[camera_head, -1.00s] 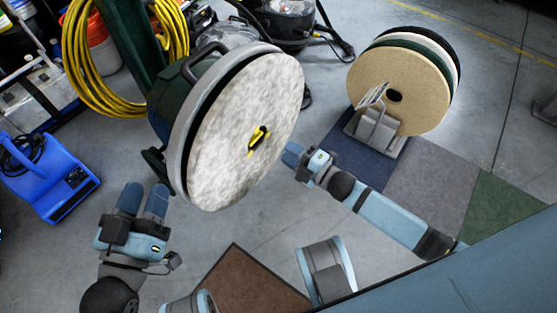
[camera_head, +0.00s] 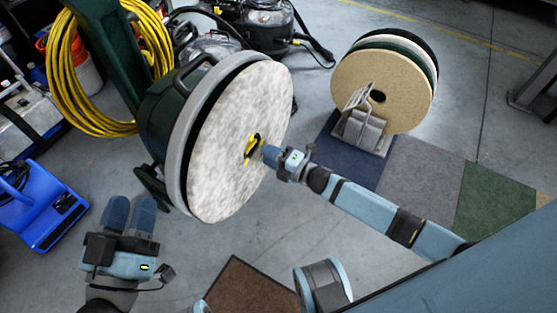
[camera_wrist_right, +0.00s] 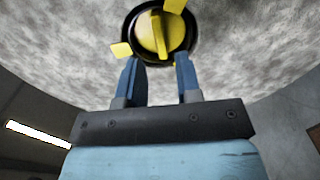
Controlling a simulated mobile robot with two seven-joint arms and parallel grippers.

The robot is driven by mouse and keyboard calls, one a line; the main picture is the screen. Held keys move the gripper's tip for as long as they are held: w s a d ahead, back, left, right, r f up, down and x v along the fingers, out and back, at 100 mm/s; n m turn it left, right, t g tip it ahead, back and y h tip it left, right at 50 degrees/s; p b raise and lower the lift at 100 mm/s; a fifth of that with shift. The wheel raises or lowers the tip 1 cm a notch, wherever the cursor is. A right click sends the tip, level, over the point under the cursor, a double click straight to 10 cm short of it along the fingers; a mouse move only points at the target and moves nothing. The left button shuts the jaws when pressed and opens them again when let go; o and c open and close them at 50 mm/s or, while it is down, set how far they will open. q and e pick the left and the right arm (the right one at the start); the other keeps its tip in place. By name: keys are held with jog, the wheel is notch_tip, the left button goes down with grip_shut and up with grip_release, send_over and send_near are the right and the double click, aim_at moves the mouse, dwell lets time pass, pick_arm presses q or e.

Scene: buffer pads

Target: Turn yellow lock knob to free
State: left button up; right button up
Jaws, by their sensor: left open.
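The yellow lock knob (camera_head: 251,146) sits at the centre of the pale mottled buffer pad (camera_head: 225,165) on the tilted floor machine. In the right wrist view the knob (camera_wrist_right: 160,32) is round with a raised central bar, in a dark ring with yellow tabs around it. My right gripper (camera_head: 268,153) is close in front of the knob. Its two blue fingers (camera_wrist_right: 160,72) are apart, just below the knob in that view, with nothing visible between them. Whether a fingertip touches the knob, I cannot tell. My left gripper (camera_head: 130,215) is open and empty, left of and below the pad.
A stand with stacked round pads (camera_head: 375,90) is at the right. A blue floor blower (camera_head: 40,205) is at the left, a yellow hose coil (camera_head: 85,70) behind. Carpet squares (camera_head: 420,180) lie at the right. Open grey floor lies below the machine.

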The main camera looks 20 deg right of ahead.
aim_at(252, 147)
jog(key=shift+x, duration=0.95)
jog(key=shift+b+x, duration=0.5)
jog(key=shift+x, duration=1.1)
jog(key=shift+w+a, duration=0.15)
jog(key=shift+a, duration=0.05)
